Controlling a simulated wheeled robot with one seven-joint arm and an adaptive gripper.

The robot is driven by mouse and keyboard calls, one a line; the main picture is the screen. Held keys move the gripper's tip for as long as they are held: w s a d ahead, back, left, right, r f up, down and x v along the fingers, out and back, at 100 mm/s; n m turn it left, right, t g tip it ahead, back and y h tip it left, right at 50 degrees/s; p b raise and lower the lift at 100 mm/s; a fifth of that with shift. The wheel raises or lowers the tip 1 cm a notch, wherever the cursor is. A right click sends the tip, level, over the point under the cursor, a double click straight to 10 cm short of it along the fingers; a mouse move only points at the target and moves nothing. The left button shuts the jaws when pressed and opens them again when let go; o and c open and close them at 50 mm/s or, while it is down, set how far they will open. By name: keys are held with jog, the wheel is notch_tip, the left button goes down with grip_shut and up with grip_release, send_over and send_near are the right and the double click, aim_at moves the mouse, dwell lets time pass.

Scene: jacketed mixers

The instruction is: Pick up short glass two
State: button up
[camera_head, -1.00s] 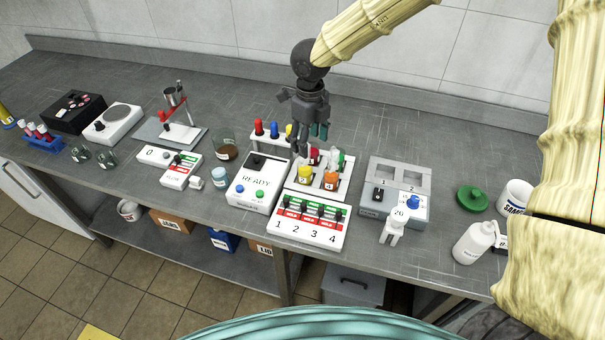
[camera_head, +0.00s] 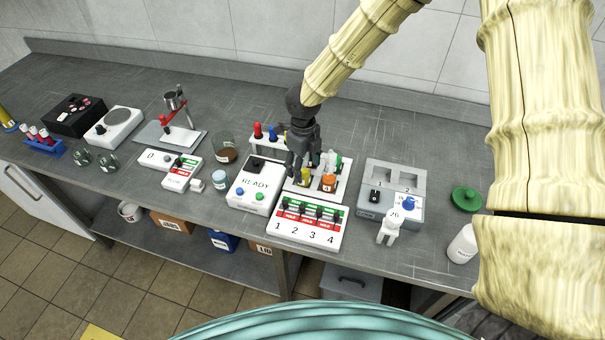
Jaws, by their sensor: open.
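No label clearly marks short glass two, and I cannot tell which vessel it is. Small coloured vessels stand in a white multi-station unit (camera_head: 340,195). A yellow one (camera_head: 306,176) and an orange one (camera_head: 328,183) show at its front. The part of the unit behind my gripper is hidden. My gripper (camera_head: 297,178) is open and points down over the unit's left side, just left of the yellow vessel. Contact cannot be made out. Two small dark-green glass items (camera_head: 95,159) stand at the far left.
A white READY box (camera_head: 254,185) stands left of the unit. A grey two-slot device (camera_head: 391,190) is to the right, with a white figure-like piece (camera_head: 390,226) in front. Red and blue upright pieces (camera_head: 265,131) stand behind. A glass beaker (camera_head: 224,150) is at left.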

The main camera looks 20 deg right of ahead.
jog(key=shift+f, duration=1.1)
jog(key=c, duration=1.2)
jog(key=shift+r, duration=0.15)
